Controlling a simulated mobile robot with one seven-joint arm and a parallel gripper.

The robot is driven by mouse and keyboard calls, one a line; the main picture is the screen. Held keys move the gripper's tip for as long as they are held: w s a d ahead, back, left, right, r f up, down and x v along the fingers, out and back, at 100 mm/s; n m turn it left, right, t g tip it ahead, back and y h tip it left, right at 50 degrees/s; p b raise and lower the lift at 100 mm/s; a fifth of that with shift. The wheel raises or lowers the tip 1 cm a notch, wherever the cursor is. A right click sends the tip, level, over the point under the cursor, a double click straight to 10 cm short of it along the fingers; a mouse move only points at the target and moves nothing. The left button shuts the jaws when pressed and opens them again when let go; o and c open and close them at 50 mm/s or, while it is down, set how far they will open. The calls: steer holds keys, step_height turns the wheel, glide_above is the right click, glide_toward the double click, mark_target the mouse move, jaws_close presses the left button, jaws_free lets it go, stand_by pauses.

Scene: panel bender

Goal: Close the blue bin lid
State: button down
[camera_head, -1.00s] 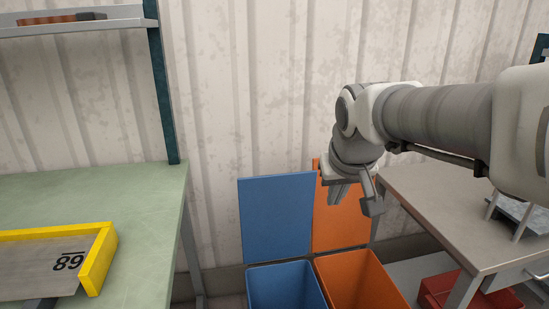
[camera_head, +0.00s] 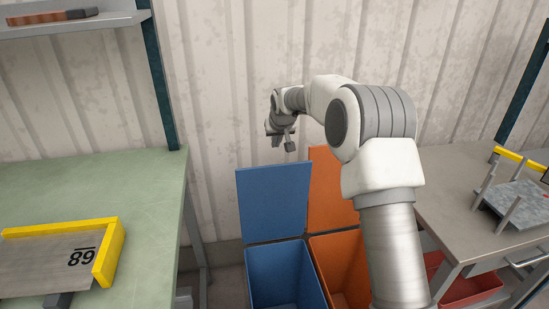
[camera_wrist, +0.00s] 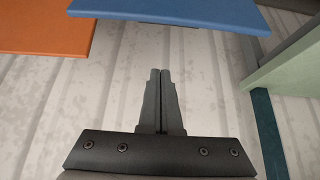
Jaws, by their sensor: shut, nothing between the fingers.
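The blue bin (camera_head: 283,275) stands on the floor with its blue lid (camera_head: 274,203) raised upright against the wall. My gripper (camera_head: 283,145) is above the top edge of the blue lid in the head view, close to the wall. In the wrist view the gripper's fingers (camera_wrist: 160,75) are together with nothing between them. The blue lid's edge (camera_wrist: 180,14) shows at the top of the wrist view, apart from the fingertips.
An orange bin (camera_head: 343,262) with its orange lid (camera_head: 328,190) raised stands right beside the blue one. A green table (camera_head: 150,190) is at left and a grey workbench (camera_head: 450,190) at right. A red box (camera_head: 470,290) sits under the workbench. The corrugated wall is behind.

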steer(key=x, duration=1.1)
steer(key=shift+s+d+f, duration=0.1)
steer(key=shift+s+d, duration=0.05)
steer(key=shift+s, duration=0.85)
steer(key=shift+s+d+f, duration=0.1)
steer(key=shift+s+d, duration=0.1)
steer(key=shift+s, duration=0.8)
steer(key=shift+s, duration=0.1)
